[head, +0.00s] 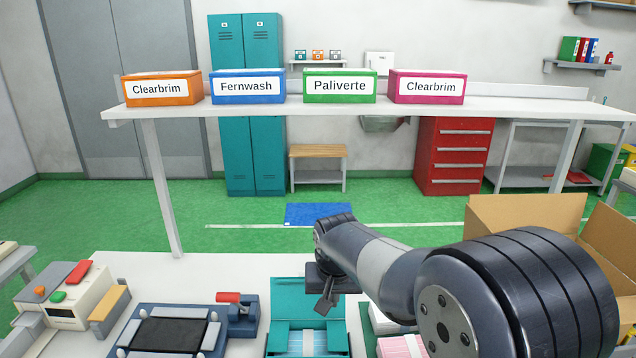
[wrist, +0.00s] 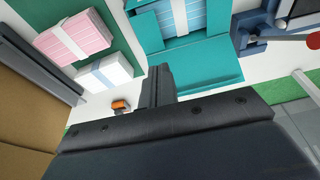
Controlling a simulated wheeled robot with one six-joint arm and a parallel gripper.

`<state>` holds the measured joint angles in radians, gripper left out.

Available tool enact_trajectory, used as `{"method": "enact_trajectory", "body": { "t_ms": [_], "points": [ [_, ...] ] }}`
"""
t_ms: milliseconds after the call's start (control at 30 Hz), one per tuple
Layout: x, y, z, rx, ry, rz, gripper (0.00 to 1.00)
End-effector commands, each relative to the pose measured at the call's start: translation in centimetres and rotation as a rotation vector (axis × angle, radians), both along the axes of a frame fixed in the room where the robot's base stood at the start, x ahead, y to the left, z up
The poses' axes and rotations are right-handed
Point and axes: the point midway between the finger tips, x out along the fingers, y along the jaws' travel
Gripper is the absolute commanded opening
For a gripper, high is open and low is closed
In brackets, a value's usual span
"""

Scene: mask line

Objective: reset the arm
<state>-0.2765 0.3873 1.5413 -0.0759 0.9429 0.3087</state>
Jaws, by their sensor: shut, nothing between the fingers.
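My gripper (head: 326,302) hangs over the near worktable in the head view, at the end of my bent arm. Its fingers are together and empty. In the wrist view the closed fingers (wrist: 157,85) point toward the teal open box (wrist: 205,60). The same teal box (head: 306,325) stands below and beside the gripper in the head view, with banded blue-white sheets (head: 300,344) in it. The gripper looks above the box; I cannot tell the exact gap. My arm hides part of the table to the right.
A machine with buttons (head: 66,300) and a dark-framed tray (head: 170,335) stand at left. Pink banded stacks (wrist: 75,38) and a white banded stack (wrist: 104,72) lie near the teal box. An open cardboard box (head: 520,214) is at right. Labelled boxes (head: 340,99) line the shelf behind.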

Motion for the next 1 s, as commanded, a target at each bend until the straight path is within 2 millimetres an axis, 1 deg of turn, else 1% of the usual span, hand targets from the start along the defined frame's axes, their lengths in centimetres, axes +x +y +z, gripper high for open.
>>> {"method": "enact_trajectory", "body": {
  "t_ms": [133,267,667,800,900,1000],
  "points": [
    [0.1,0.0,-0.4,-0.001,0.001,0.0,0.0],
    [0.5,-0.1,-1.8,-0.002,0.005,0.0,0.0],
    [2.4,-0.3,-8.3,-0.002,0.004,0.0,0.0],
    [2.9,-0.1,-11.3,-0.001,0.0,0.0,0.0],
    [3.1,0.2,-12.5,0.001,-0.006,0.001,0.0],
    [3.2,0.4,-13.4,0.002,-0.01,0.001,0.0]
  ]
}}
